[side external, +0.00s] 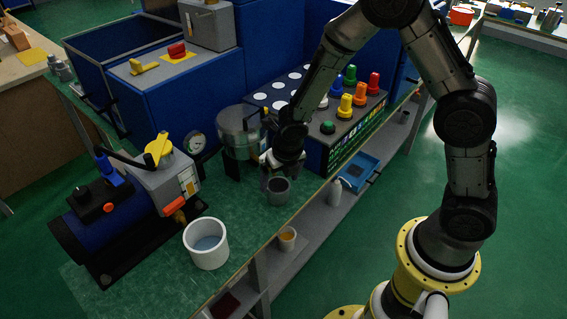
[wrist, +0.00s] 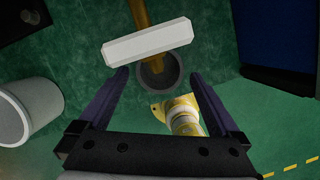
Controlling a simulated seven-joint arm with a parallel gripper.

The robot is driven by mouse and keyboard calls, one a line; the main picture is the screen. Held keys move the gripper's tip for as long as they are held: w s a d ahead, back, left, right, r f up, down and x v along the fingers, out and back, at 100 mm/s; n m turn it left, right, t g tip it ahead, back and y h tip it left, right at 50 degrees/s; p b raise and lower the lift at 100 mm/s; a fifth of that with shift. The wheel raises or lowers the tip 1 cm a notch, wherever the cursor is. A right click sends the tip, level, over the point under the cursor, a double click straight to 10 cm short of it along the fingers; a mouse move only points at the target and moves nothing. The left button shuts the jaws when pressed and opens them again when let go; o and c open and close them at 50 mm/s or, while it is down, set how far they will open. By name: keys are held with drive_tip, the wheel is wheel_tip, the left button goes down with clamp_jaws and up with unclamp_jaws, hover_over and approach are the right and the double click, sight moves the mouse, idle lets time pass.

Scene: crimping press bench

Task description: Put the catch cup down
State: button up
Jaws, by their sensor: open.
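The catch cup (side external: 278,190) is a small grey cup that appears upright on the green bench top, close to its front edge. In the wrist view the cup (wrist: 160,81) shows as a dark round mouth, with its far part hidden under a white bar. My gripper (side external: 281,173) is at the cup, just above its rim in the side view. In the wrist view my gripper (wrist: 159,75) is open, with one dark finger on each side of the cup and gaps visible between. I cannot tell how far the fingertips reach down beside it.
The white bar (wrist: 148,42) and a brown rod (wrist: 141,14) lie over the cup. A steel vessel (side external: 238,135) stands behind it. A white bucket (side external: 206,250) stands to the left. A control box with coloured knobs (side external: 345,120) is close on the right.

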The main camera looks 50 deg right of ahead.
drive_tip(key=s+d+r+m, duration=0.1)
drive_tip(key=s+r+m, duration=0.25)
drive_tip(key=r, duration=0.35)
drive_tip(key=s+d+r+m, duration=0.15)
drive_tip(key=r+m, duration=0.25)
drive_tip(key=r, duration=0.4)
drive_tip(key=s+r+m+t, duration=0.1)
drive_tip(key=s+r+m, duration=0.2)
drive_tip(key=s+m, duration=0.3)
drive_tip(key=s+r+m, duration=0.2)
drive_tip(key=s+m, duration=0.4)
drive_tip(key=m, duration=0.4)
drive_tip(key=s+r+m+t+y, duration=0.1)
drive_tip(key=s+r+m, duration=0.2)
drive_tip(key=s+m, duration=0.3)
drive_tip(key=shift+d+r+m+t, duration=0.3)
drive_tip(key=shift+d+m, duration=0.15)
drive_tip(key=shift+m, duration=0.5)
